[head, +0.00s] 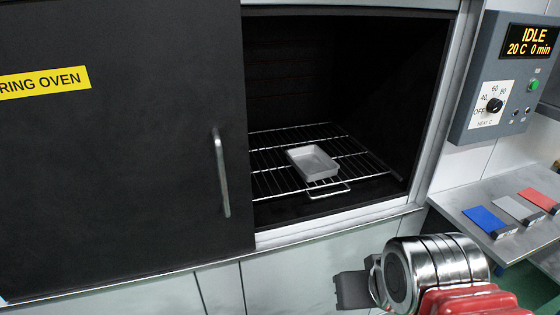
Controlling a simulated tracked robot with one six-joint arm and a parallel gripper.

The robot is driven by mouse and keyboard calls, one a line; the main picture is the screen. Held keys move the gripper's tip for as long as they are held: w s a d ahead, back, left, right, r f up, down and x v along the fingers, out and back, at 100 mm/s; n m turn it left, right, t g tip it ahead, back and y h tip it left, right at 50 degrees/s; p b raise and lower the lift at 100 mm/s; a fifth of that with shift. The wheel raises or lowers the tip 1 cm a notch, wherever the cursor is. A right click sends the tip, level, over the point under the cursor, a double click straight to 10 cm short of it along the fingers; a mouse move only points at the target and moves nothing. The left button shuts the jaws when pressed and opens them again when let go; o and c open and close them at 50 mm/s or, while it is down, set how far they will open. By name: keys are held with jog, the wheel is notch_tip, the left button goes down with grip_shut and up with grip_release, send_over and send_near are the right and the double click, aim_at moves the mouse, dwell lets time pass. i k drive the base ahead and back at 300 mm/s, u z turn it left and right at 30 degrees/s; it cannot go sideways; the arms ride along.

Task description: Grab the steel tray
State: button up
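The steel tray (313,162) is a small, light grey, shallow rectangular pan. It sits on the wire rack (275,150) inside the dark oven, near the rack's front, and looks empty. My gripper (352,289) shows as a dark grey block at the bottom of the view, outside the oven, in front of and below the opening. It is well apart from the tray. Its fingertips cannot be made out, so whether it is open or shut does not show.
The oven's black door (120,130) covers the left side, its vertical handle (221,172) beside the opening. The right part stands open. A control box (505,80) reads IDLE, 20 C, 0 min.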

aim_at(312, 162)
jog(key=u, duration=0.55)
jog(key=i, duration=0.8)
jog(key=u, duration=0.35)
